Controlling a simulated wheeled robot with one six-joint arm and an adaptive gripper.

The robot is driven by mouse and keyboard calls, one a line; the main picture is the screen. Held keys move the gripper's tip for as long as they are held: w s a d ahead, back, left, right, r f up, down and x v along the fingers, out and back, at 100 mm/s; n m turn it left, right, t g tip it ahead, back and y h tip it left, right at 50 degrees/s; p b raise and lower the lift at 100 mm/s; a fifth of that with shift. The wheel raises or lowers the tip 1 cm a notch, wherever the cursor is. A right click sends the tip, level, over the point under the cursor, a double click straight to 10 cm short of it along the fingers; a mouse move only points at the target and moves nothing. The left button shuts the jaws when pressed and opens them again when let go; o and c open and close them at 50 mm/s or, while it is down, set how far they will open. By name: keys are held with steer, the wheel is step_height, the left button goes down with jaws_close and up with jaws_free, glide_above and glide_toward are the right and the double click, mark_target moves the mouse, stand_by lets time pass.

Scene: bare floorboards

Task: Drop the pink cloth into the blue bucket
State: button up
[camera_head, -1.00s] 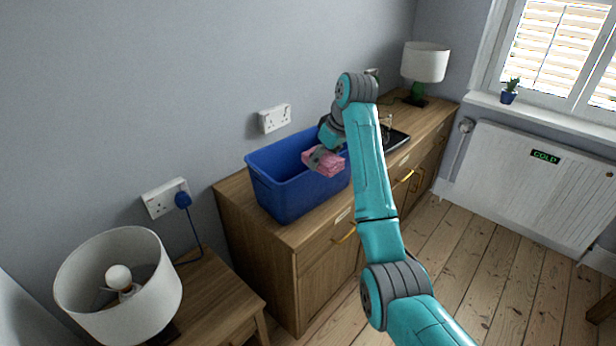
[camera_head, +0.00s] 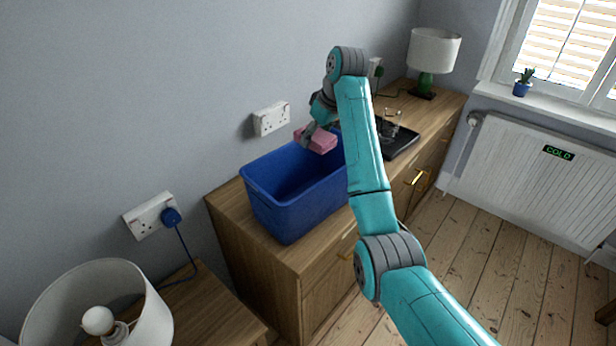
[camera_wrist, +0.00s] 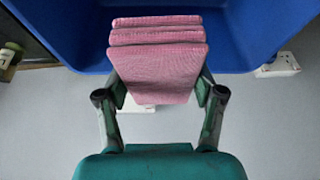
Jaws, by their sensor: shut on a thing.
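The folded pink cloth (camera_head: 318,140) is held in my gripper (camera_head: 309,133), over the back right part of the blue bucket (camera_head: 297,212). In the wrist view the layered cloth (camera_wrist: 158,62) sits between the two fingers of my gripper (camera_wrist: 160,88), which are shut on it. The blue bucket (camera_wrist: 65,30) fills the top of that view around the cloth. In the head view the bucket stands upright on the wooden sideboard, and the part of its inside that shows looks empty. My arm hides its right end.
The sideboard (camera_head: 228,208) also bears a black tray (camera_head: 404,140) with a glass, right of the bucket, and a green lamp (camera_head: 426,82) at its far end. A wall socket (camera_head: 271,118) is behind the bucket. A white-shaded lamp (camera_head: 75,300) stands at front left.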

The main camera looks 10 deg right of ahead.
steer(key=shift+w+f, duration=0.2)
steer(key=shift+f, duration=2.8)
steer(key=o, duration=1.2)
steer(key=shift+c, duration=0.2)
steer(key=shift+v, duration=3.8)
steer(key=shift+s+f, duration=0.1)
steer(key=shift+s, duration=0.05)
